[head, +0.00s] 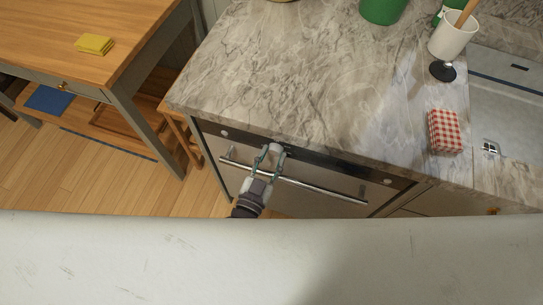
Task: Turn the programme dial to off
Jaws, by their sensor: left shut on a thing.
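A built-in appliance (300,196) with a dark control strip and a long metal bar handle stands under the front edge of the marble worktop. My left gripper (272,151) reaches up across the bar handle to the control strip. Its two fingers are shut on a pale, round programme dial (274,147) near the middle of the strip. The fingers hide part of the dial, and I cannot read its setting. My right gripper is not in view.
Small pale round parts (224,133) sit near both ends of the strip. The worktop (290,60) above is mostly clear. A red checked box (444,131) and a white cup (453,38) stand at right by the sink. A wooden table (130,30) stands at left.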

